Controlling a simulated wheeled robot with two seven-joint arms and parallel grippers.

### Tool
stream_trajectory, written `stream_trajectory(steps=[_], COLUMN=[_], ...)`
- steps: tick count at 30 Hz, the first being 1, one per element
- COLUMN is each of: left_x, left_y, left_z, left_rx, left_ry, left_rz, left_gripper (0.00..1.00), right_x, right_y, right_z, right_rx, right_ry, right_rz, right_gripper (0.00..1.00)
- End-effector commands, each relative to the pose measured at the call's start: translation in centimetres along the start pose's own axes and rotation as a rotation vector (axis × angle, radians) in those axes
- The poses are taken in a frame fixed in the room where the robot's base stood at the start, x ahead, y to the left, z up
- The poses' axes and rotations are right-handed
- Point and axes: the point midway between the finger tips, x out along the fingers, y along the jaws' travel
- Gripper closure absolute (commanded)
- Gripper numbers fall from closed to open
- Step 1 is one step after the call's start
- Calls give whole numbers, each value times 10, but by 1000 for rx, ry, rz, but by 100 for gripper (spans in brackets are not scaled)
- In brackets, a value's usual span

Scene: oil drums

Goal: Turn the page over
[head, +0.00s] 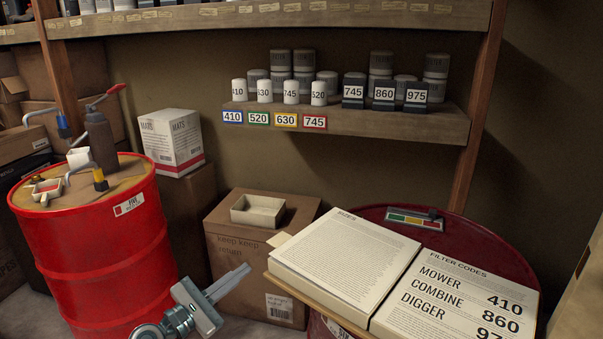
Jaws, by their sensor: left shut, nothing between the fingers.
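An open book lies on a board on top of the right red drum. Its left page (345,258) carries a short heading and dense small print. Its right page (455,298) is headed FILTER CODES and lists MOWER 410, COMBINE 860 and DIGGER with a number cut off by the frame's lower edge. My right gripper is not in view.
The right red drum (500,250) bears a small colour-striped gauge (415,217) behind the book. A cardboard box (235,250) with a small tray (258,210) stands behind my gripper. The left red drum (95,250) holds tools. A wall shelf (350,122) carries numbered filters.

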Motion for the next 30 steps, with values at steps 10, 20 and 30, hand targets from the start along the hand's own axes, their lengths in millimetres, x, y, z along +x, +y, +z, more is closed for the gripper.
stream_trajectory(steps=[10,20,30], left_x=[-56,-163,-305], left_y=[-110,-244,-391], left_z=[-164,-284,-344], left_rx=[544,1123,1678], left_ry=[362,561,437], left_rz=[-161,-578,-1176], left_gripper=[100,100,100], right_x=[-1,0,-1], right_y=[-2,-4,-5], right_z=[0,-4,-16], right_rx=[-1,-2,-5], right_ry=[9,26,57], right_rz=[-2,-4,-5], right_gripper=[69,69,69])
